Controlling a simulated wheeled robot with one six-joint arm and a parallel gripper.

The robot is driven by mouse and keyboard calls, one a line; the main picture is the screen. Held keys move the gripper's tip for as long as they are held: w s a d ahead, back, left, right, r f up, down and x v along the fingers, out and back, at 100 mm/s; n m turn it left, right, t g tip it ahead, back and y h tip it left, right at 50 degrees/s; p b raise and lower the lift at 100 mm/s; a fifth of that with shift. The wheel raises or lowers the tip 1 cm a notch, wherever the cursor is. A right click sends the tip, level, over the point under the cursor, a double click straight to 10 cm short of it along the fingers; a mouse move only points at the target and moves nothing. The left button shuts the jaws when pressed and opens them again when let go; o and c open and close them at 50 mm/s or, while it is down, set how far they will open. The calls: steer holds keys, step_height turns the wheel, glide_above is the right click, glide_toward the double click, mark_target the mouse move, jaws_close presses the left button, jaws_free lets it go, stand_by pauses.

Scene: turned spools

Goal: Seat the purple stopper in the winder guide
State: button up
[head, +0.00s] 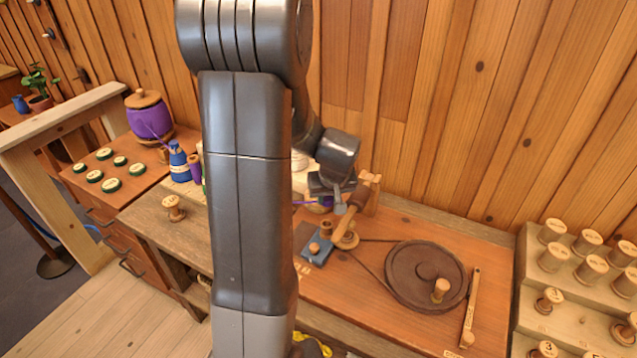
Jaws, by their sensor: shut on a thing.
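My gripper (338,197) hangs over the winder, behind and to the right of my own arm. It is shut, with a small purple bit (325,203) at its jaws that looks like the purple stopper. Its shape is mostly hidden by the jaws. A purple strand runs left from it and goes behind my arm. The winder (395,215) is a wooden board with a large brown wheel, a belt and a small spindle. A wooden post with a crosspiece (370,180) stands beside the gripper and may be the guide. I cannot see a guide opening or whether anything touches it.
The large wheel (425,278) has a crank knob. A stepped rack (585,290) of wooden spools stands at right. My arm hides the middle.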

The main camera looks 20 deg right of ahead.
steer(key=shift+f+b, duration=1.5)
steer(key=shift+f, duration=0.95)
steer(key=shift+f+b, duration=0.3)
steer(key=shift+b, duration=0.1)
steer(key=shift+s, duration=0.1)
steer(key=shift+b, duration=0.3)
steer(key=shift+f+b, duration=1.2)
steer(key=o, duration=1)
steer(key=shift+r, duration=0.15)
steer(key=shift+o, duration=0.3)
steer(key=shift+o, duration=0.8)
